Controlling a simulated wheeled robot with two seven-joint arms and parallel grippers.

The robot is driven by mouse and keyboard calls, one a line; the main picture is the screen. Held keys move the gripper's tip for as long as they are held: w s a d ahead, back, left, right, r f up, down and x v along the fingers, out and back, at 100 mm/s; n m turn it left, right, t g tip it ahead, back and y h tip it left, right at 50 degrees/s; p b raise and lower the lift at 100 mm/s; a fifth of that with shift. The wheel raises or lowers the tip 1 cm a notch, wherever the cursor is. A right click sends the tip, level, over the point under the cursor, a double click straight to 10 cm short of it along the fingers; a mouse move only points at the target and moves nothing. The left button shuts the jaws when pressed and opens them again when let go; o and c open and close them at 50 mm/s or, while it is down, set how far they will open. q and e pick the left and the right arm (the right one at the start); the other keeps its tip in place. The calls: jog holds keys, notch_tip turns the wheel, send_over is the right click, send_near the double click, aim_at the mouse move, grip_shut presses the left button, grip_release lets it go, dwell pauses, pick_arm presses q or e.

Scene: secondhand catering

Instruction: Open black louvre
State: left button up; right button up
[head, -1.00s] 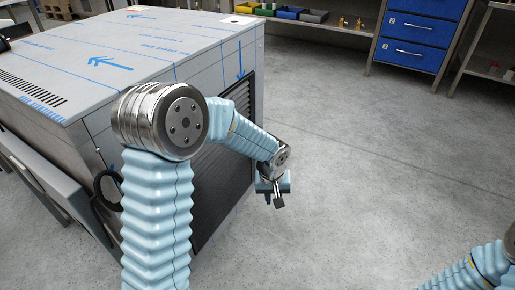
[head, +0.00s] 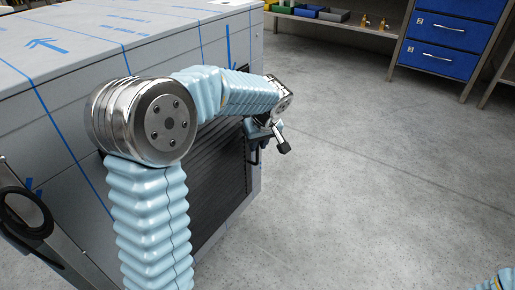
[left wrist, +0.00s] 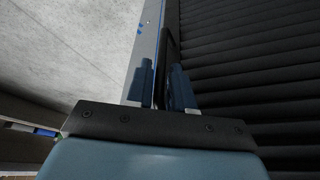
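The black louvre (head: 212,180) is a slatted panel on the side of the large steel machine. It is shut flat against the machine and partly hidden behind my left arm. Its slats fill the right of the left wrist view (left wrist: 255,70). A thin black handle (left wrist: 166,50) stands along the louvre's edge, and its lower end shows in the head view (head: 254,157). My left gripper (head: 262,138) is at this handle. In the left wrist view its two blue fingers (left wrist: 160,85) are apart, one on each side of the handle, with a gap visible. My right gripper is out of view.
The steel machine (head: 100,65) with blue tape stands at left, with a black round-looped part (head: 25,215) at its near corner. A blue drawer cabinet (head: 445,45) and a low shelf (head: 335,25) stand at the back. The floor (head: 370,170) at right is clear.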

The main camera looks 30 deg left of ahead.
pick_arm(q)
jog(key=shift+x, duration=0.75)
grip_shut()
jog(key=shift+d, duration=0.1)
